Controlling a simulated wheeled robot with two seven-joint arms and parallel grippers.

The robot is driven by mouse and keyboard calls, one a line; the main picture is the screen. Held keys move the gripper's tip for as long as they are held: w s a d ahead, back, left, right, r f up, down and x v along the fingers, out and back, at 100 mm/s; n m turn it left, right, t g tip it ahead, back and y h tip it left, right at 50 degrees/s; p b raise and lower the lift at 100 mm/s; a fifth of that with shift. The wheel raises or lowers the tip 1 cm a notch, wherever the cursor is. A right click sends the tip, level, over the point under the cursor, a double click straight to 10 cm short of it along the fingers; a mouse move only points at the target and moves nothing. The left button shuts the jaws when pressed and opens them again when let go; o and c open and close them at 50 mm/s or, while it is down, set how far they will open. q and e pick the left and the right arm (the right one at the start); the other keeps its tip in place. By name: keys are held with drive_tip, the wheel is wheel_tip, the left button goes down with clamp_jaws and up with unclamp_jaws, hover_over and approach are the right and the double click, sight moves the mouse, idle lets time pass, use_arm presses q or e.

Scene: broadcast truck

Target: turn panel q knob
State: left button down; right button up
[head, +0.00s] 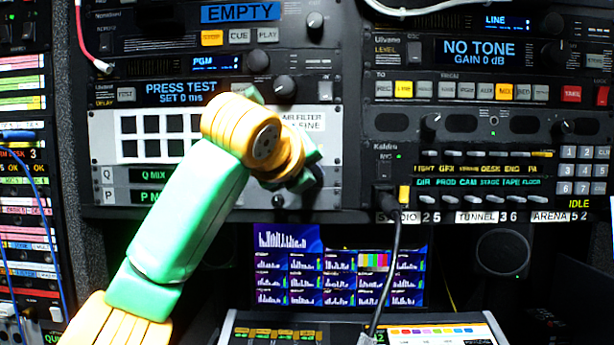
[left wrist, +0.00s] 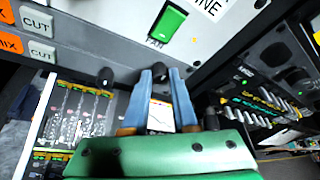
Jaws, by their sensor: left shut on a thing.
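In the left wrist view, the two blue fingers of my left gripper (left wrist: 164,75) are close together around a small dark knob (left wrist: 171,74), in line with the upper CUT button (left wrist: 35,20). The gripper is shut on this knob. The knob's pointer cannot be made out, and my arm hides much of the strip in the head view. My right gripper is not in view.
Panel P (head: 150,196) lies directly below, with its own dark knob (left wrist: 105,77) near my fingers. A green fan switch (left wrist: 168,22) sits above. A black cable (head: 394,250) hangs to the right of the gripper. A console with a screen (head: 440,332) stands below.

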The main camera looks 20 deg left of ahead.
use_arm(q)
drive_tip(key=shift+f, duration=0.2)
idle(0.3)
drive_tip(key=c, duration=0.7)
unclamp_jaws()
drive_tip(key=shift+r, duration=0.1)
